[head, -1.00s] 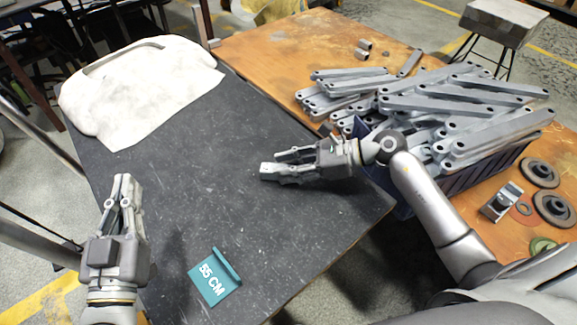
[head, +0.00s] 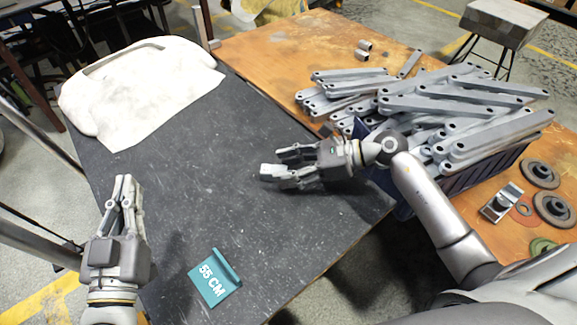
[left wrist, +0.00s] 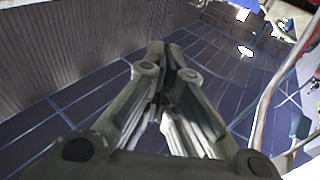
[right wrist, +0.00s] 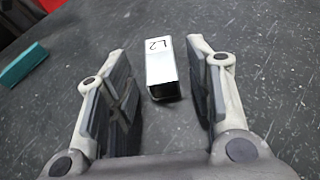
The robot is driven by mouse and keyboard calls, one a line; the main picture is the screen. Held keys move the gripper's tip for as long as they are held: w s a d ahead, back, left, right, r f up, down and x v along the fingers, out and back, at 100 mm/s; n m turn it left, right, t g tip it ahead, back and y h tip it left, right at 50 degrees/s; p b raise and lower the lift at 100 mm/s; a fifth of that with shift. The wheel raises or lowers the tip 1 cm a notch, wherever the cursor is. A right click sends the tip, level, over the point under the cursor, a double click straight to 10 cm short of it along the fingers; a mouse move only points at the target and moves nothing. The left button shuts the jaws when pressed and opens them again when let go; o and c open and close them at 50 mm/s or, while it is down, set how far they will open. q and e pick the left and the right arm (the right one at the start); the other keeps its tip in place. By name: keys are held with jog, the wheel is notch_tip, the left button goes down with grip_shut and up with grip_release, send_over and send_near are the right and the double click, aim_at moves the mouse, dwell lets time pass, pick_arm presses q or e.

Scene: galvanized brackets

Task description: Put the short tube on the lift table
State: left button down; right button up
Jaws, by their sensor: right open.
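The short tube (right wrist: 161,68) is a pale, hollow square metal piece marked "L2". In the right wrist view it lies on the dark tabletop between the spread fingers of my right gripper (right wrist: 163,75), with gaps on both sides. In the head view its pale end (head: 267,171) shows at the fingertips of my right gripper (head: 277,166), the rest hidden by the fingers. The dark, scuffed table (head: 190,180), which I take for the lift table, carries a teal "55 CM" sign (head: 214,278).
A white cloth-like cover (head: 140,90) lies on the table's far left. An orange-brown bench (head: 270,50) adjoins, with a blue crate (head: 455,185) heaped with grey brackets (head: 450,100). Dark discs (head: 553,207) lie at right. The dark table's middle is clear.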

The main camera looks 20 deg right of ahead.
jog(key=v, duration=0.7)
jog(key=shift+p, duration=0.4)
jog(key=shift+a+r, duration=0.2)
jog(key=shift+r, duration=0.1)
jog(key=a+r+m+t+y, duration=0.1)
jog(key=a+r+m+t, duration=0.2)
jog(key=r+m+t, duration=0.55)
jog(key=a+r+m+t, duration=0.3)
jog(key=r+m+t, duration=0.1)
jog(key=m, duration=0.9)
pick_arm(q)
jog(key=f, duration=0.1)
jog(key=f+g, duration=0.1)
jog(key=f, duration=0.1)
jog(key=f+g+y, duration=0.1)
jog(key=shift+s+a+f, duration=0.1)
jog(key=shift+a+f, duration=0.1)
jog(key=shift+a, duration=0.2)
pick_arm(e)
jog(key=s+a+f+m+h, duration=0.1)
jog(key=f+m+h, duration=0.2)
jog(key=m, duration=0.9)
jog(key=s+a+f+m+g+h, duration=0.1)
jog(key=f+m+h, duration=0.3)
jog(key=m, duration=0.9)
jog(key=s+h, duration=0.1)
jog(key=h, duration=0.1)
jog(key=shift+s+h, duration=0.3)
